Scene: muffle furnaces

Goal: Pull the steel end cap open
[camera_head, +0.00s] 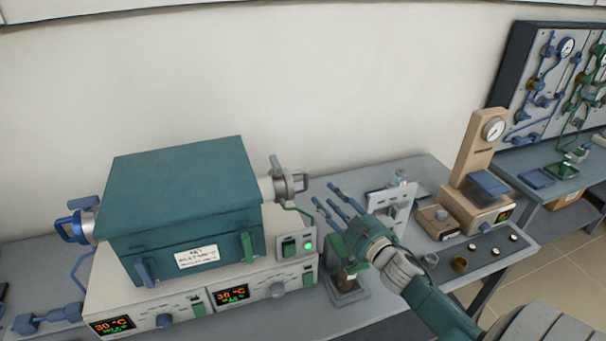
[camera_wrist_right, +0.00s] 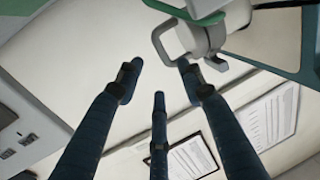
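The steel end cap (camera_head: 291,184) is a grey flanged cap with a handle on the right end of the teal tube furnace (camera_head: 190,205). It looks closed against the tube end. In the right wrist view the cap (camera_wrist_right: 190,38) shows at the top, just beyond the fingertips. My right gripper (camera_head: 336,204) has three blue fingers spread apart with nothing between them. It is to the right of the cap and a little nearer the camera, apart from it in the head view. In the wrist view one fingertip overlaps the cap's lower edge; contact cannot be told. My left gripper is not in view.
A blue fitting (camera_head: 78,225) sits on the furnace's left end. A green-and-brown device (camera_head: 346,272) stands below my right gripper. A white plate stand (camera_head: 396,208) and a beige gauge press (camera_head: 478,165) stand to the right. Open space lies above the bench.

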